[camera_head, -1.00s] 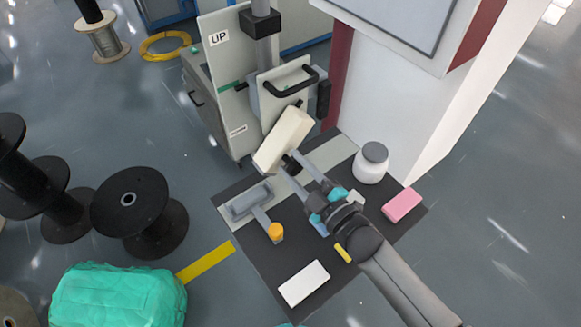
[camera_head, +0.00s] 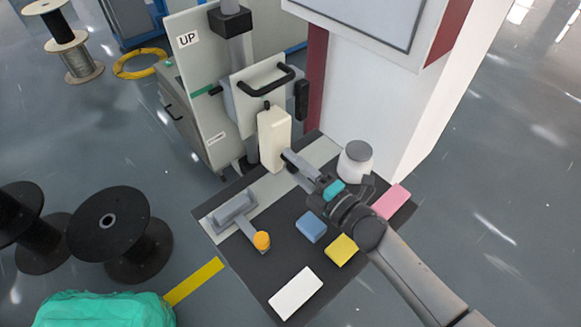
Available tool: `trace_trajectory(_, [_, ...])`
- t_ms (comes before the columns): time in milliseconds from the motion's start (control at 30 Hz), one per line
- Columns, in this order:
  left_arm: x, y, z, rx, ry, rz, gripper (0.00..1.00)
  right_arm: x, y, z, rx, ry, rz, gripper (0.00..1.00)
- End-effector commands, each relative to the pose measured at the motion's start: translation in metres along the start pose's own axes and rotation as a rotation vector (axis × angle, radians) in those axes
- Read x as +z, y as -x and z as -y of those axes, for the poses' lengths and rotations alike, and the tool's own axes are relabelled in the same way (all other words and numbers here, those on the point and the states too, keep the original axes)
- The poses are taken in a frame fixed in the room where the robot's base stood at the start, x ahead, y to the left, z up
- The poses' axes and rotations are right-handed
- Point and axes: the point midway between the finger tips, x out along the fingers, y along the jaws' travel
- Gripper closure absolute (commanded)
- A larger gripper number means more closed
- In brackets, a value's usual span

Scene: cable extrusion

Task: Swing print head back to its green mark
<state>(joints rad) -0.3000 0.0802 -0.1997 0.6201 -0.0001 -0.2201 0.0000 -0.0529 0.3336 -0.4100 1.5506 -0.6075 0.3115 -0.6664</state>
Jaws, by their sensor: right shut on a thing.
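The print head (camera_head: 273,138) is a cream block on the front of the grey machine, and it now hangs nearly upright. My right gripper (camera_head: 289,160) comes in from the lower right and is shut on the print head at its lower right side; the fingers partly hide the spot they hold. My left gripper is not in view.
A lidded white jar (camera_head: 355,162) stands right of the gripper. A white cabinet (camera_head: 400,112) stands behind the jar.

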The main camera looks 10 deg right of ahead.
Motion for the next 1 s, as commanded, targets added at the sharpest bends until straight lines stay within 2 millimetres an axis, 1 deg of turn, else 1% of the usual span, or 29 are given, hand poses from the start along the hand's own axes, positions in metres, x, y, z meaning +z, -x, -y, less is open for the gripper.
trace_trajectory(200, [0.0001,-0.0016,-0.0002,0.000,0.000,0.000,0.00,0.0031,-0.0001,-0.0010,0.002,0.033,0.001,1.00])
trace_trajectory(567, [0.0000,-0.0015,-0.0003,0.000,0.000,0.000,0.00,0.0034,-0.0002,-0.0015,0.002,0.035,0.001,1.00])
trace_trajectory(600, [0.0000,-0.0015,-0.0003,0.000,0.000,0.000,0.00,0.0035,-0.0002,-0.0016,0.002,0.035,0.001,0.54])
trace_trajectory(833, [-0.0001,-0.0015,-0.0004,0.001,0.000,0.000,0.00,0.0030,-0.0001,-0.0011,0.002,0.034,0.001,0.28])
trace_trajectory(867, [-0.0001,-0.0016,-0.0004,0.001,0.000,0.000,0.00,0.0029,-0.0001,-0.0010,0.001,0.034,0.001,0.26])
trace_trajectory(1000, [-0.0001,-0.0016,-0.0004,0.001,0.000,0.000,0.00,0.0027,-0.0001,-0.0006,0.001,0.033,0.000,0.26])
